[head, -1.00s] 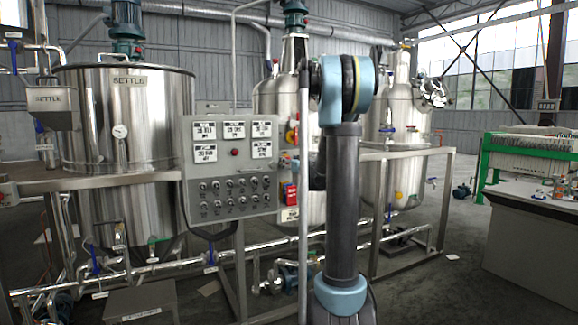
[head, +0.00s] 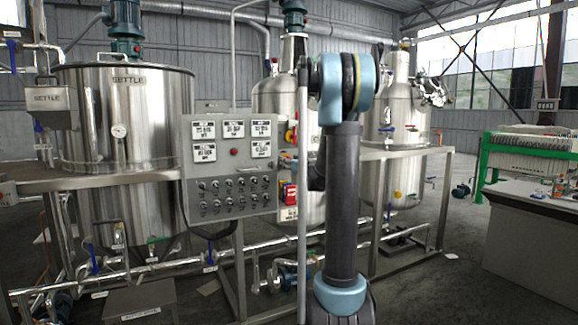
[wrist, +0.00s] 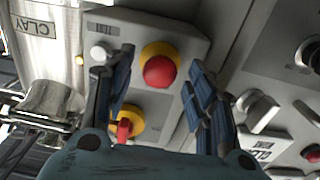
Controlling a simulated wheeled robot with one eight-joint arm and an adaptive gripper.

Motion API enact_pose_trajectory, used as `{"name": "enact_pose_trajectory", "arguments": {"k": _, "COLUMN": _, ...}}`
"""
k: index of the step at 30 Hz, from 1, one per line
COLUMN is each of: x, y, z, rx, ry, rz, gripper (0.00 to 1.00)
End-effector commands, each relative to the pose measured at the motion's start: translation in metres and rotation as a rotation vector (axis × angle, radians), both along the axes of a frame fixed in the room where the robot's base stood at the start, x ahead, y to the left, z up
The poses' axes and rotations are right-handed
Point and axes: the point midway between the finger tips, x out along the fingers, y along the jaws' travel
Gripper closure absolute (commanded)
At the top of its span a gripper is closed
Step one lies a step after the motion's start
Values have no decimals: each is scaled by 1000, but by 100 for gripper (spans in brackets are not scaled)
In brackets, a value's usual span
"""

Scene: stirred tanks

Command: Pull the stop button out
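The stop button (wrist: 160,71) is a red mushroom head on a yellow collar, on a grey box in the wrist view. My gripper (wrist: 159,62) is open, with one dark blue padded finger on each side of the button. Gaps show between the fingers and the red head, so no contact is visible. How far the fingertips are from the box in depth is hard to tell. In the head view my arm hides most of my gripper, and the button is too small to make out surely.
Below the button is a red handle (wrist: 124,129) on a yellow disc. A grey control panel (head: 231,209) with several knobs and displays stands beside steel tanks (head: 120,90). A steel frame (head: 410,151) is at right.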

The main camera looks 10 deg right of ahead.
Motion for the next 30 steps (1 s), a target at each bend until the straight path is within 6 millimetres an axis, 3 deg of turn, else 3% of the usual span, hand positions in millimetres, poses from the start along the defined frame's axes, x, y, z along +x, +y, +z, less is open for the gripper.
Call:
{"name": "enact_pose_trajectory", "arguments": {"k": 11, "x": -4, "y": -2, "z": 0, "rx": 0, "ry": 0, "rz": 0, "gripper": 48}}
{"name": "enact_pose_trajectory", "arguments": {"k": 30, "x": -96, "y": -32, "z": -1, "rx": 0, "ry": 1, "rz": -2, "gripper": 48}}
